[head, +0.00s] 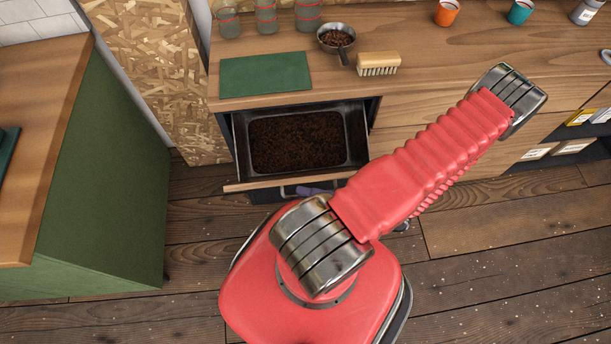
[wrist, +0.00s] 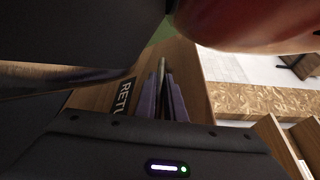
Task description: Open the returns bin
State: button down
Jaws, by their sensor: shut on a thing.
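The returns bin (head: 240,187) is a pull-out drawer below the counter, in the head view. It stands out from the cabinet, with its metal tray (head: 358,135) of dark grounds showing. Its wooden front also shows in the wrist view, with a black label (wrist: 123,97) reading "RETU", partly hidden. My gripper (head: 310,191) is low at the front of the bin. In the wrist view its purple fingers (wrist: 163,97) are shut on a thin bar, which appears to be the bin's handle. The grip is mostly hidden in the head view.
On the counter (head: 420,85) are a green mat (head: 265,75), a scoop of beans (head: 337,38), a brush (head: 378,65), jars (head: 265,18) and cups (head: 446,12). A green cabinet (head: 110,180) stands at left. Wooden floor (head: 195,225) lies clear between.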

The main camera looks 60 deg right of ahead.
jog(key=shift+s+a+f, duration=0.25)
jog(key=shift+a+f, duration=0.15)
jog(key=c, duration=2.1)
grip_release()
jog(key=shift+s+d, duration=0.1)
jog(key=v, duration=1.3)
jog(key=shift+s+d, duration=0.15)
jog(key=shift+s, duration=0.15)
